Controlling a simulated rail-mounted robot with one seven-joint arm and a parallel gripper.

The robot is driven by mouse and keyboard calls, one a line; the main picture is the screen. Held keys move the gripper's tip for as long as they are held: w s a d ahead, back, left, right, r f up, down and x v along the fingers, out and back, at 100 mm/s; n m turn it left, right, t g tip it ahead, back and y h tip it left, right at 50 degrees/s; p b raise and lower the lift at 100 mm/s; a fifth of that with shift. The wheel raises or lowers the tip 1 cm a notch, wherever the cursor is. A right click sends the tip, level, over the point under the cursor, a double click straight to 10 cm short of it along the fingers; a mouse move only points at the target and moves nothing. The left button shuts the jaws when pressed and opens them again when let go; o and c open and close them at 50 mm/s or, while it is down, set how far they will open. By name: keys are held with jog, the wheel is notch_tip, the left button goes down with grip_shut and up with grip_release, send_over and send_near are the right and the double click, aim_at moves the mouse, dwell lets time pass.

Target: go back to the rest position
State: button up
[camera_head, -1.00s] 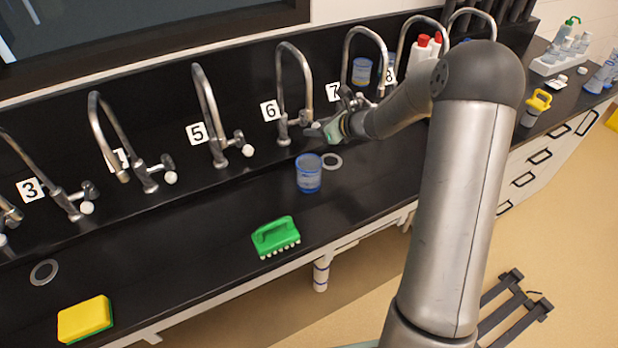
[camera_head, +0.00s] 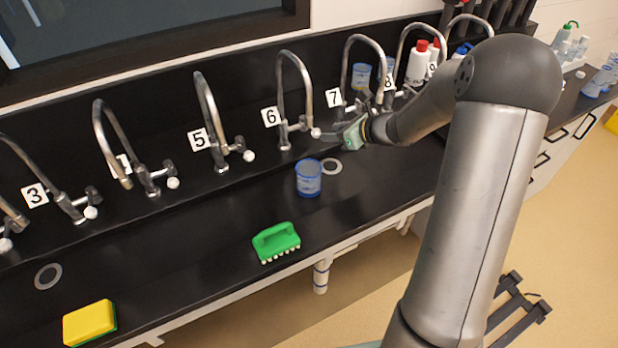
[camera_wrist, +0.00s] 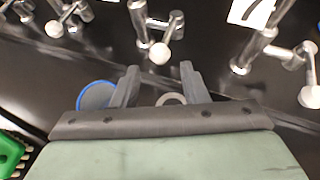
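My gripper (camera_head: 338,136) is at the end of my arm, just right of tap 6's white-tipped handle (camera_head: 315,132) in the head view. In the wrist view, its two fingers (camera_wrist: 158,78) stand apart with nothing between them. It is open, empty and above the black bench. Tap 6's white knob (camera_wrist: 160,53) shows beyond the fingertips in the wrist view, apart from them.
A blue-rimmed beaker (camera_head: 308,178) stands on the bench below tap 6, beside a grey ring (camera_head: 331,166). A green brush (camera_head: 276,242) and a yellow sponge (camera_head: 90,322) lie nearer the front edge. Tap 7 (camera_head: 362,75) and bottles (camera_head: 418,65) are close to my arm.

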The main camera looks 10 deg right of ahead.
jog(key=shift+s+d+r, duration=0.3)
jog(key=shift+s+d, duration=0.05)
jog(key=shift+s, duration=0.05)
jog(key=s+a+r+n+g+h, duration=0.1)
jog(key=s+a+r+n+g, duration=0.15)
jog(key=s+a+n, duration=0.45)
jog(key=s+a+r+n+g+h, duration=0.15)
jog(key=s+n+g, duration=0.25)
jog(key=s+n, duration=0.7)
jog(key=s+d+n+g+h, duration=0.1)
jog(key=s+n, duration=0.3)
jog(key=s, duration=0.4)
jog(key=s+d+n+h, duration=0.4)
jog(key=s+n, duration=0.1)
jog(key=s, duration=0.4)
jog(key=shift+s+r+n+g, duration=0.25)
jog(key=shift+r+n+g, duration=0.05)
jog(key=shift+r+g, duration=0.05)
jog(key=shift+d+h, duration=0.1)
jog(key=shift+h, duration=0.15)
